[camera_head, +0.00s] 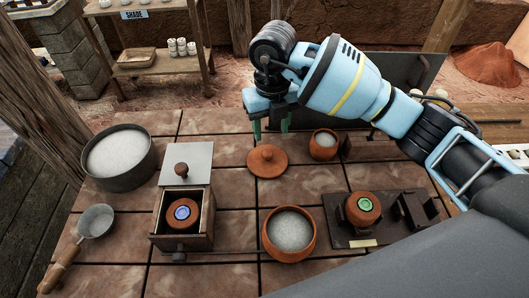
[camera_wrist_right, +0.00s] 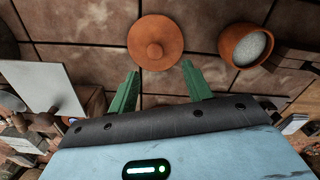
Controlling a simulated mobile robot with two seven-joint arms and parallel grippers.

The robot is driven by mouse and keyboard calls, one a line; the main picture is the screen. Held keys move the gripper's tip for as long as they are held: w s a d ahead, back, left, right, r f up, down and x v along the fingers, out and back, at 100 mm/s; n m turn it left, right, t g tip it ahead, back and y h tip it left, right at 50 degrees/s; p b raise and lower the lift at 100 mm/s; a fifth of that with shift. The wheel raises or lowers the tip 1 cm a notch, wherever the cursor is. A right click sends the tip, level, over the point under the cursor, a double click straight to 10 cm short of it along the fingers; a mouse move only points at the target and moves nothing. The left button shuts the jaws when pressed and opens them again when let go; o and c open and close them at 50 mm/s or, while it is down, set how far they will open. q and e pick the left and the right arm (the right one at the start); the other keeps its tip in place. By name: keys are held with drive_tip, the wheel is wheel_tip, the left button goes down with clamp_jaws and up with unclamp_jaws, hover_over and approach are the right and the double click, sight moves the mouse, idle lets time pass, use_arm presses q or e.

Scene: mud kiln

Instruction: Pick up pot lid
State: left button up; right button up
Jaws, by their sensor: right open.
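The pot lid (camera_head: 267,160) is a round terracotta disc with a small knob, lying flat on the tiled table. It also shows in the right wrist view (camera_wrist_right: 155,42), just beyond the fingertips. My right gripper (camera_head: 270,124) is open and empty, with green fingers pointing down, above the table behind the lid. In the right wrist view the fingers (camera_wrist_right: 160,75) are spread, with the lid ahead of the gap and apart from them. An open terracotta pot (camera_head: 289,232) with pale grey contents stands nearer the front. My left gripper does not show.
A small terracotta bowl (camera_head: 323,144) stands right of the lid. A wooden box (camera_head: 184,215) with a blue-topped piece is at left, beside a large dark pan (camera_head: 119,158) and a ladle (camera_head: 95,222). A dark stand (camera_head: 345,235) holds a green-topped piece. Bare tiles surround the lid.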

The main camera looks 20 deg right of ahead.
sight(267, 152)
drive_tip(key=shift+s+f, duration=0.15)
drive_tip(key=shift+f, duration=1.15)
drive_tip(key=shift+a+f, duration=0.2)
drive_tip(key=shift+f, duration=0.2)
drive_tip(key=f, duration=0.4)
drive_tip(key=shift+w+a+f, duration=0.2)
drive_tip(key=shift+w, duration=0.05)
drive_tip(key=shift+c, duration=0.3)
